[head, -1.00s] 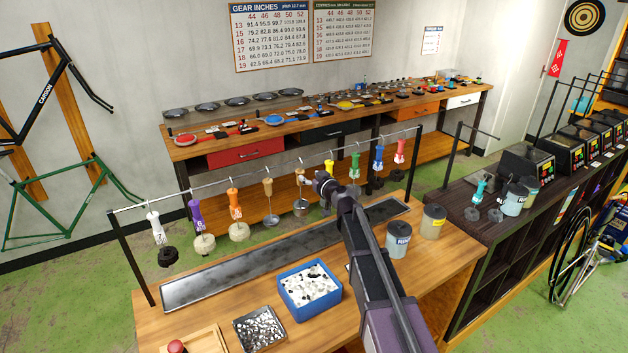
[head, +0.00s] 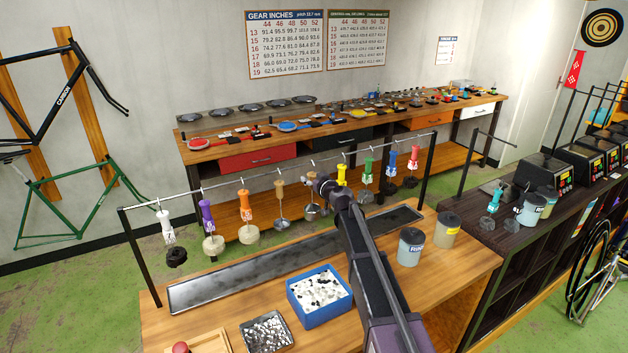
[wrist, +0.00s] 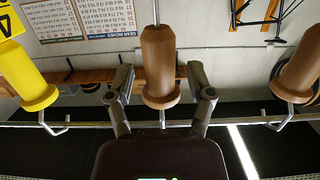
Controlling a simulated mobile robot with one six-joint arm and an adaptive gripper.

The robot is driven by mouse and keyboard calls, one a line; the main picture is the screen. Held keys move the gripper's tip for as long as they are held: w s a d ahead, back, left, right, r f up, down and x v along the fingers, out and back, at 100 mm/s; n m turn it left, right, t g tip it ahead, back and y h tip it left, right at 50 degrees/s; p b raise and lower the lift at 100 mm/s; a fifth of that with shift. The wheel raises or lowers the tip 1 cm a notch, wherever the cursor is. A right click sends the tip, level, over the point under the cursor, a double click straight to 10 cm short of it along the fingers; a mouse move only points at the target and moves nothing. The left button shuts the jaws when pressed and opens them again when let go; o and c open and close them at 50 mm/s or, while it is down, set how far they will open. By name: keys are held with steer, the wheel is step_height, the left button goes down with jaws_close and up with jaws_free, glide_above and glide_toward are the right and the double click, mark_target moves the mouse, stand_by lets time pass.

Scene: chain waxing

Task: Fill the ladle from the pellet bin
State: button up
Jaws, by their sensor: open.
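The blue pellet bin (head: 319,314) stands on the near bench, filled with white and dark pellets. Two brown-handled tools, likely ladles, hang from the rail; the right-hand one (head: 308,184) is next to my gripper (head: 323,185). In the wrist view that brown handle (wrist: 159,60) stands between the two open fingers of my gripper (wrist: 162,88), with a gap showing on each side. Its hook points down in this view. The other brown handle (wrist: 299,68) is at the right, and a yellow handle (wrist: 30,75) at the left.
Other coloured-handled tools hang along the rail (head: 190,191), close on both sides. A long dark tray (head: 230,278) lies below. A metal tray of small parts (head: 266,332) sits beside the bin. Lidded tubs (head: 411,250) stand at the bench's right.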

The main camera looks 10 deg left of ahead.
steer(key=shift+f+b, duration=0.3)
steer(key=shift+f, duration=0.3)
jaws_close()
steer(key=shift+r, duration=0.1)
steer(key=shift+r+p, duration=1.4)
steer(key=shift+p, duration=0.05)
